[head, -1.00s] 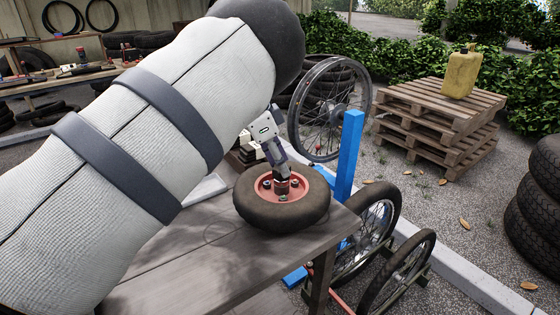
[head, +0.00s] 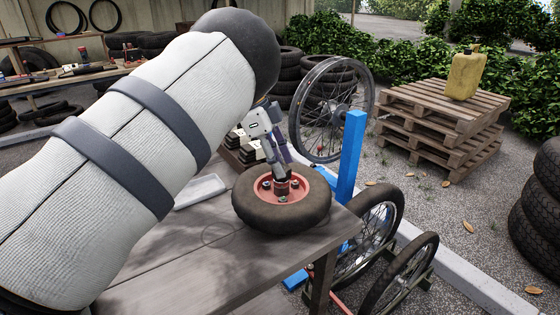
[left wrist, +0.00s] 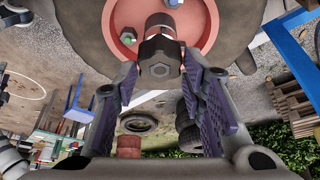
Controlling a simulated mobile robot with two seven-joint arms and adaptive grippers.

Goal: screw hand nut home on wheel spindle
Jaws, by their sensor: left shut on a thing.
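The wheel (head: 262,214), a black tyre with a red hub, lies flat on the wooden table (head: 190,262). Its red hub also shows at the top of the left wrist view (left wrist: 205,28). A dark, faceted hand nut (left wrist: 160,58) sits over the hub centre. My left gripper (head: 282,178) comes down from above, its fingers on either side of the nut and shut on it. The spindle is mostly hidden under the nut and fingers. I cannot tell how far down the nut sits. My right gripper is not in view.
A blue post (head: 350,158) stands close behind the table's right edge. A grey tray (head: 200,190) and small boxes lie left of the wheel. Spoked wheels (head: 400,275) stand right of the table. A yellow can (head: 463,75) rests on pallets (head: 440,115).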

